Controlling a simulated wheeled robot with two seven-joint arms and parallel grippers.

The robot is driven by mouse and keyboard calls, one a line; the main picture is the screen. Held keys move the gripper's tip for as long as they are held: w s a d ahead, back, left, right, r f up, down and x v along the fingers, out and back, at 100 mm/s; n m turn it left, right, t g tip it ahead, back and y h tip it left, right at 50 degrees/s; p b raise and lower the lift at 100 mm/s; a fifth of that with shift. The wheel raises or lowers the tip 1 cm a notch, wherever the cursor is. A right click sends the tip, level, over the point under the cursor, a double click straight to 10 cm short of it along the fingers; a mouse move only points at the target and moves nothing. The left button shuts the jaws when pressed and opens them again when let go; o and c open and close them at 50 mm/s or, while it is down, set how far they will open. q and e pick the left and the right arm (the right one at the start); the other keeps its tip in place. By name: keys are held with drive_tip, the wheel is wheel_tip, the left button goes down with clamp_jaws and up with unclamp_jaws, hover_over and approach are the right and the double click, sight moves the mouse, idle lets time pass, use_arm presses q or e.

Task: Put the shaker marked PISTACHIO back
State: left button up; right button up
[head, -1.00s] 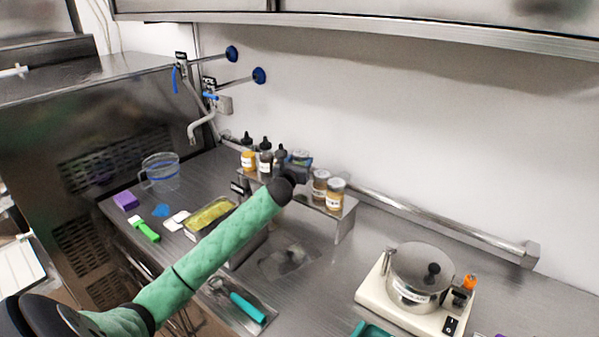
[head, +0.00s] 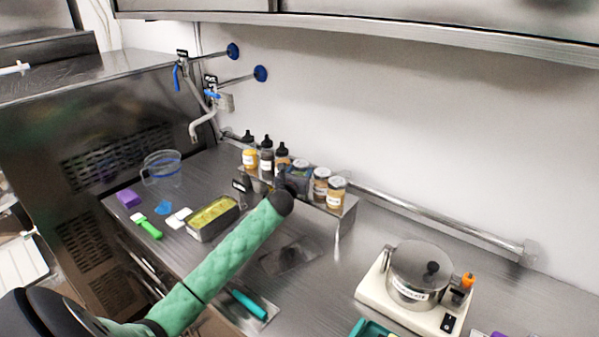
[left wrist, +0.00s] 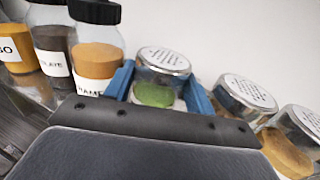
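The shaker with green contents (left wrist: 155,95) has a metal lid with small print in the left wrist view; I cannot read PISTACHIO on it. My left gripper (left wrist: 160,90) has one blue finger on each side of this shaker, close against the glass, and looks shut on it. In the head view the shaker's lid (head: 302,163) shows above my left gripper (head: 294,180), in line with the other shakers at the steel shelf (head: 345,212). The gripper hides its base, so I cannot tell whether it touches the shelf. My right gripper is out of view.
Dark-capped bottles (head: 266,158) stand left of the shaker, and two lidded shakers (head: 336,192) stand right. A pan of green food (head: 212,215), a clear jug (head: 162,170) and a pot on a hotplate (head: 418,270) are on the counter. Counter between shelf and hotplate is clear.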

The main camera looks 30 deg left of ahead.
use_arm(q)
drive_tip(key=shift+o, duration=0.8)
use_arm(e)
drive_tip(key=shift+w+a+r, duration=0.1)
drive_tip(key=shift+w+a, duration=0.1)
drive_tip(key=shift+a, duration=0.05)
use_arm(q)
drive_tip(key=shift+r, duration=0.1)
drive_tip(key=shift+s, duration=0.15)
drive_tip(key=b+v, duration=0.2)
drive_tip(key=v, duration=0.3)
drive_tip(key=shift+s, duration=0.25)
drive_tip(key=b, duration=0.2)
approach(298, 173)
drive_tip(key=shift+s+d+r, duration=0.1)
drive_tip(key=shift+s, duration=0.2)
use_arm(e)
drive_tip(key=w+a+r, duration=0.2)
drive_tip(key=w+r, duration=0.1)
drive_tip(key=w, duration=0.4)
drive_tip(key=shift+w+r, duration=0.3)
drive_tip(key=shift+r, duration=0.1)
use_arm(q)
drive_tip(key=shift+r, duration=0.15)
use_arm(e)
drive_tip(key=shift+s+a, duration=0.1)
